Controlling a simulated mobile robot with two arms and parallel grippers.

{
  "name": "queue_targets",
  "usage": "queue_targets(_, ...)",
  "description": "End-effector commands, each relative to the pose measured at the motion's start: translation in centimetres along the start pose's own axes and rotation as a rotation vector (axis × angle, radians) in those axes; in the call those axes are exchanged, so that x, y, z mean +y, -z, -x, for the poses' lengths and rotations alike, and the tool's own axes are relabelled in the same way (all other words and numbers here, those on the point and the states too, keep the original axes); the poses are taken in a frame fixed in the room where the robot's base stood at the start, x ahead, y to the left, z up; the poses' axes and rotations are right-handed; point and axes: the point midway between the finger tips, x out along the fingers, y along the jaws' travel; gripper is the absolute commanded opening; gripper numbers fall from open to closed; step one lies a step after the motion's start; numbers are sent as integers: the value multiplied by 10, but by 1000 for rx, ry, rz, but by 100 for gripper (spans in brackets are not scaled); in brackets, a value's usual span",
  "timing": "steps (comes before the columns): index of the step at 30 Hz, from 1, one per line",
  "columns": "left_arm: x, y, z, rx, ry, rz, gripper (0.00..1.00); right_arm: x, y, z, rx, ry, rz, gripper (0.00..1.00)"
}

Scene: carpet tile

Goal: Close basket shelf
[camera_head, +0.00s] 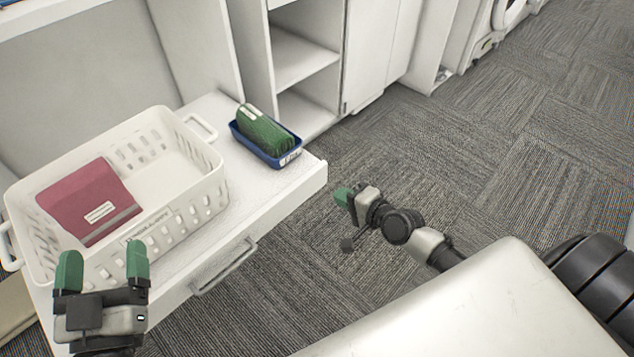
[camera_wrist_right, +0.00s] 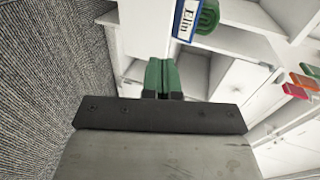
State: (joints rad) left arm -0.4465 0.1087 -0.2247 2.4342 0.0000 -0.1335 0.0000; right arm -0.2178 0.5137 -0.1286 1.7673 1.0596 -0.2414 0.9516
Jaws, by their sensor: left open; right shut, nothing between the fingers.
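The white shelf (camera_head: 275,190) is pulled out from the cabinet and has a handle (camera_head: 224,267) on its front face. A white basket (camera_head: 203,207) with a folded dark red cloth (camera_head: 88,200) inside stands on it. A blue tray (camera_head: 253,149) with a green rolled item (camera_head: 265,130) sits at the shelf's right end. My left gripper (camera_head: 102,272) is open and empty at the basket's near left side. My right gripper (camera_head: 342,197) is shut and empty, just right of the shelf's front right corner. In the right wrist view its green fingers (camera_wrist_right: 161,77) are together.
White cabinets with open compartments (camera_head: 303,65) stand behind and to the right of the shelf. Grey carpet (camera_head: 480,150) lies clear to the right. Colored items (camera_wrist_right: 301,82) show at the right of the right wrist view.

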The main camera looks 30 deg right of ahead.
Motion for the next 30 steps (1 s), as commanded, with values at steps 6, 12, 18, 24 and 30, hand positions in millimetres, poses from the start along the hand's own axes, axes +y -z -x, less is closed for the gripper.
queue_targets(6,5,24,2,222,-12,9,83,2,0,-37,0,2,-1,0)
queue_targets(12,8,45,9,404,-19,16,83,-4,0,-66,1,2,1,0)
queue_targets(18,10,58,16,515,-24,22,83,-9,0,-82,1,-1,1,0)
queue_targets(24,10,62,18,549,-25,24,83,-11,0,-86,1,-2,1,0)
queue_targets(30,10,62,18,548,-25,23,83,-11,0,-86,1,-2,1,0)
